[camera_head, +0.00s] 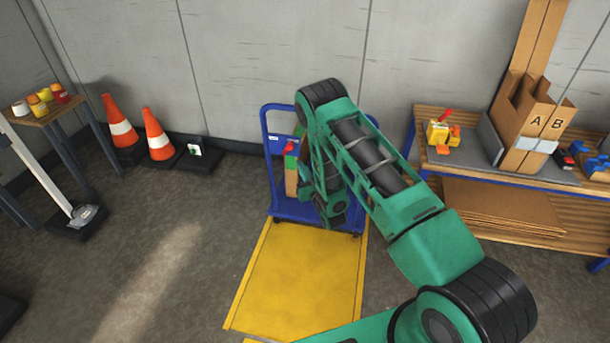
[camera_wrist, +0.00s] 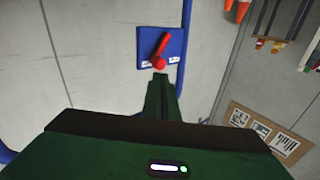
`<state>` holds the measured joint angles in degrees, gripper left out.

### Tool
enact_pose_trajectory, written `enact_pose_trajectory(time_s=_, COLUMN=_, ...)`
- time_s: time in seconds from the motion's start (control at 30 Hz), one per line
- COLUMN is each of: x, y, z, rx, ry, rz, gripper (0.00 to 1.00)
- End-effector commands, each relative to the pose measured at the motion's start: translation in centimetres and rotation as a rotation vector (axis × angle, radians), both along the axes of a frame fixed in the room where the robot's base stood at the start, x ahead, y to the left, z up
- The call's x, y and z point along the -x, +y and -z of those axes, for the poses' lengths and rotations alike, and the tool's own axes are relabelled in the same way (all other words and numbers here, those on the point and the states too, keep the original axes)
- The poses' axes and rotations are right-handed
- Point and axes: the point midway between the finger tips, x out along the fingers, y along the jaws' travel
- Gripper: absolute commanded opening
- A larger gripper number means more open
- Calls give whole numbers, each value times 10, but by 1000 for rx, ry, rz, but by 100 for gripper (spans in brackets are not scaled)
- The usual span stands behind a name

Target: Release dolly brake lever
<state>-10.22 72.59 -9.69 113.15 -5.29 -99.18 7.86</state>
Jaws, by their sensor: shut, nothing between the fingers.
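The blue dolly (camera_head: 283,206) stands against the back wall, with its upright handle frame partly behind my arm. In the wrist view a blue plate (camera_wrist: 149,49) with white labels is fixed to the dolly's blue frame. A red brake lever (camera_wrist: 162,45) with a round red knob is mounted on this plate, slanting a little from vertical with the knob at the lower end. My gripper (camera_wrist: 161,78) is shut and empty, its fingertips just below the knob in the picture. I cannot tell whether they touch it. In the head view my arm hides most of the gripper.
A yellow floor mat (camera_head: 293,285) lies before the dolly. A labelled cardboard box (camera_wrist: 265,133) is close at the right in the wrist view. Orange cones (camera_head: 157,135) stand left, and a wooden bench (camera_head: 480,165) with tools and boxes stands right. The left floor is mostly open.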

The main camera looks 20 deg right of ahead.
Motion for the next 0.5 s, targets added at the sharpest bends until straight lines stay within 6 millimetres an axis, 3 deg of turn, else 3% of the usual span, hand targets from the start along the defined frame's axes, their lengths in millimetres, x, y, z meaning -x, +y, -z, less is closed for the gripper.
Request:
enact_pose_trajectory(time_s=0.2, x=-40, y=5, z=-3, rx=0, ry=-3, rz=-1, gripper=0)
enact_pose_trajectory(time_s=0.5, x=-72, y=8, z=-4, rx=1, ry=0, rz=1, gripper=0)
